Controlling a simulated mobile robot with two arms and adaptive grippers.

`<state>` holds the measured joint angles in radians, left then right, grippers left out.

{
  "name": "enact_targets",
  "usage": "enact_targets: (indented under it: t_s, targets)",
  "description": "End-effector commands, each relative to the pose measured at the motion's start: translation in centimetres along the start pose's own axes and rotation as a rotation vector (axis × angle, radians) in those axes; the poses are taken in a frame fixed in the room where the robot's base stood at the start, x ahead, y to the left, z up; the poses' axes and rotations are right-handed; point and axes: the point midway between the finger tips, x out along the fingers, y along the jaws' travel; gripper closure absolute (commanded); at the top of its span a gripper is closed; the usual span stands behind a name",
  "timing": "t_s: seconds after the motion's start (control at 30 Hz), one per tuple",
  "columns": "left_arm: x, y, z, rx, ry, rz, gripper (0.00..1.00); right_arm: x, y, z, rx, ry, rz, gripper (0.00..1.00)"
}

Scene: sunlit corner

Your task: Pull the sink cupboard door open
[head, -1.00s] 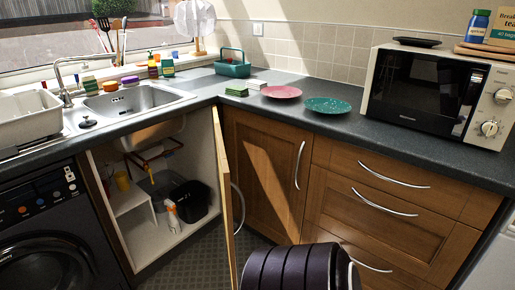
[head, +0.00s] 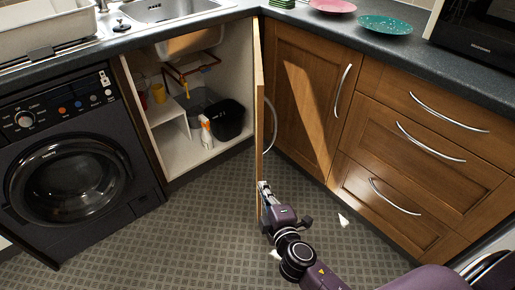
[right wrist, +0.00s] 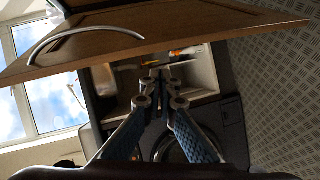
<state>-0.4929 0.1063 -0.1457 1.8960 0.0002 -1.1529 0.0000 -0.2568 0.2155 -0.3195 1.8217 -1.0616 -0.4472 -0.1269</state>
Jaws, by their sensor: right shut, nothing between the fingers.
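The sink cupboard door (head: 259,110) stands wide open, nearly edge-on in the head view, with its curved metal handle (head: 272,125) on the right-hand face. The sink cupboard (head: 185,150) is open to view. My right gripper (head: 263,188) is shut and empty, low by the door's lower part; whether it touches the door I cannot tell. In the right wrist view the door (right wrist: 180,35) spans the top with its handle (right wrist: 80,35), and the shut fingertips (right wrist: 155,76) point past its edge toward the cupboard inside. My left gripper is not in view.
A black washing machine (head: 70,165) stands left. Wooden drawers (head: 420,150) are at right. The patterned floor (head: 190,225) before the cupboard is clear.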

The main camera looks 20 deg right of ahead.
Motion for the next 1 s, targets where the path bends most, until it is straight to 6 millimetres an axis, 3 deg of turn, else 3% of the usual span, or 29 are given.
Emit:
enact_targets:
  t_s: [0.03,0.1,0.23,0.47,0.9,0.97,1.0]
  targets:
    - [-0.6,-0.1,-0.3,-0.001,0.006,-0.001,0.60,0.1,2.3,-1.3,-0.060,0.036,0.064,1.00]
    - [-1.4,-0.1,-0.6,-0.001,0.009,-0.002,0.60,-0.2,4.8,-2.8,-0.126,0.070,0.130,1.00]
    - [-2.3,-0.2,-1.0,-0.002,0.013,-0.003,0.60,-0.6,7.4,-4.3,-0.198,0.102,0.199,1.00]
    - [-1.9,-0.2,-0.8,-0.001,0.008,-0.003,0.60,1.0,8.5,-5.0,-0.216,0.108,0.218,1.00]
    - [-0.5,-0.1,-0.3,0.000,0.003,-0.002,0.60,8.6,9.9,-5.9,-0.215,0.107,0.216,1.00]
    - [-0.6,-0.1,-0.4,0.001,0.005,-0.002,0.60,9.3,10.1,-5.8,-0.215,0.106,0.214,1.00]
    - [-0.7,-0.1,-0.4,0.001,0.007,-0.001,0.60,8.8,10.0,-4.8,-0.217,0.105,0.211,1.00]
